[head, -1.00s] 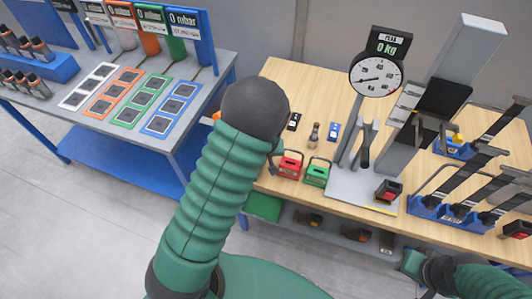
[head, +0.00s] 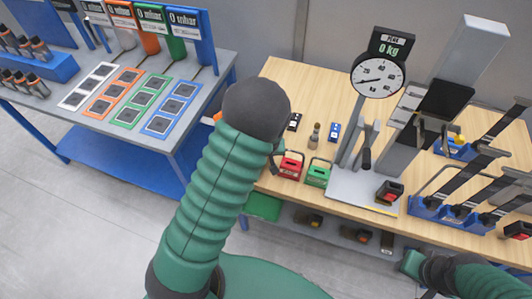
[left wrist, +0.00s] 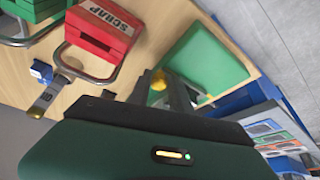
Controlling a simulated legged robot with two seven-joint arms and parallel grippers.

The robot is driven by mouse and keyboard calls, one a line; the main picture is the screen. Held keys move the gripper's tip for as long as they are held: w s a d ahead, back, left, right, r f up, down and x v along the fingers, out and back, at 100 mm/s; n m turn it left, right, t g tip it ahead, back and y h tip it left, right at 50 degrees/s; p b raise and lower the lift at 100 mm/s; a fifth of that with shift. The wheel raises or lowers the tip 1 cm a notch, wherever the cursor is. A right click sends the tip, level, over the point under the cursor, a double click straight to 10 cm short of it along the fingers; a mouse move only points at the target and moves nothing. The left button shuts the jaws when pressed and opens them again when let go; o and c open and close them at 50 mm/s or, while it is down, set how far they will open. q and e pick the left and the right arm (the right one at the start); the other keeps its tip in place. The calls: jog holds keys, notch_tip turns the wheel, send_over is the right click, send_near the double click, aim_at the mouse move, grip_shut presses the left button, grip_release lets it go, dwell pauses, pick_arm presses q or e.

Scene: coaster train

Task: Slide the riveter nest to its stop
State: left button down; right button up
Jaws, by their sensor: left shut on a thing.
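My left gripper (left wrist: 168,92) shows in the left wrist view, its dark fingers shut on a small yellow knob-like thing (left wrist: 158,85). Most of that thing is hidden by the fingers, and I cannot tell whether it belongs to the riveter nest. In the head view my green left arm hides this gripper and what it holds, by the left edge of the wooden table (head: 300,80). I cannot pick out the nest or its stop with certainty. My right gripper (head: 411,262) is low at the right, off the table's front edge; its fingers are not clear.
A red box marked SCRAP (left wrist: 100,38) and a green box (head: 317,173) stand near the left gripper. A dial stand reading 0 kg (head: 378,76) and a tall grey column (head: 470,45) stand farther right. A grey bench (head: 215,85) is at left.

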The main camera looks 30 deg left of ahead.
pick_arm(q)
jog(key=shift+w+a+r, duration=0.15)
jog(key=shift+w+a, duration=0.2)
jog(key=shift+w, duration=0.45)
jog(key=shift+w+a+r, duration=0.1)
jog(key=shift+w+a, duration=0.05)
jog(key=shift+w, duration=0.15)
jog(key=shift+r, duration=0.15)
jog(key=c, duration=1.4)
grip_release()
jog(key=shift+o, duration=1.1)
jog(key=shift+w+f, duration=0.1)
jog(key=shift+f, duration=0.25)
jog(key=shift+r, duration=0.2)
jog(key=v, duration=1.6)
pick_arm(e)
jog(key=shift+s+a, duration=0.15)
jog(key=shift+s, duration=0.05)
